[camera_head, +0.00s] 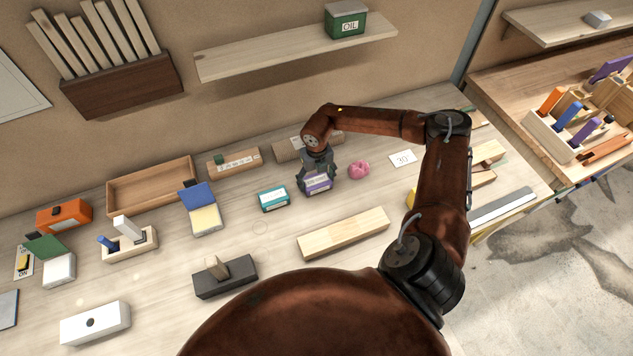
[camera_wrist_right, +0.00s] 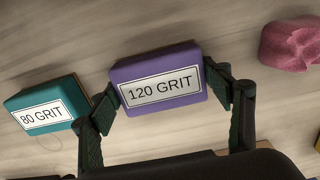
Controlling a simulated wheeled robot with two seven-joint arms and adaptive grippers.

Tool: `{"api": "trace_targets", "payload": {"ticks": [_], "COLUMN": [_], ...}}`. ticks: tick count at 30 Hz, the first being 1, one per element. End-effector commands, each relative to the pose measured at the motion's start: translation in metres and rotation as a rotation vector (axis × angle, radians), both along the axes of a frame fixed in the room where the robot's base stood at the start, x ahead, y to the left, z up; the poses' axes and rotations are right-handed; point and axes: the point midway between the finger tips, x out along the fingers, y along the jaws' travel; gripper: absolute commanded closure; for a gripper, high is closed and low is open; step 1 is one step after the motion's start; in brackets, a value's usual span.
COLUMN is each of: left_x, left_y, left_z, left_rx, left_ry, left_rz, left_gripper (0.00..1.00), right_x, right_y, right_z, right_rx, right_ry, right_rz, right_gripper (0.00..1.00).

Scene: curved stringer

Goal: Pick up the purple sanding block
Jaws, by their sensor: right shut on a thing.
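The purple sanding block (camera_wrist_right: 158,78) has a white label reading "120 GRIT". In the right wrist view it sits between the two fingers of my right gripper (camera_wrist_right: 166,108), which touch its two ends. In the head view my right gripper (camera_head: 317,176) reaches down over the purple block (camera_head: 318,184) on the bench, and its fingers cover part of it. I cannot tell if the block is clear of the bench top. My left gripper is not in view.
A teal block (camera_head: 273,199) labelled "80 GRIT" in the wrist view (camera_wrist_right: 46,106) lies just left of the purple one. A pink lump (camera_head: 359,169) lies to the right. A light wooden block (camera_head: 343,233) lies in front. A wooden tray (camera_head: 151,207) stands at the left.

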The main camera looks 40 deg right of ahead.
Motion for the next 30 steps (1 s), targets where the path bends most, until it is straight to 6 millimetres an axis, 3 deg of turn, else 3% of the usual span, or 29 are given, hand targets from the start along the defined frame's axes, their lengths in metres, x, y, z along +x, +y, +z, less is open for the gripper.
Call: {"api": "trace_targets", "payload": {"ticks": [8,18,30], "left_x": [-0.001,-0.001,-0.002], "left_y": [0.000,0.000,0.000], "left_z": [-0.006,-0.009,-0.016], "left_rx": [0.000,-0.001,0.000], "left_ry": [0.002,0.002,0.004], "left_rz": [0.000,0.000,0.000], "left_gripper": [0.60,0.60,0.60], "right_x": [-0.001,-0.050,-0.106], "right_y": [0.001,0.031,0.066], "right_z": [0.032,0.092,0.121], "right_rx": [-0.001,-0.001,0.001], "right_ry": [-0.003,-0.002,-0.001], "right_rz": [0.002,0.004,0.003], "right_gripper": [0.56,0.56,0.56]}}
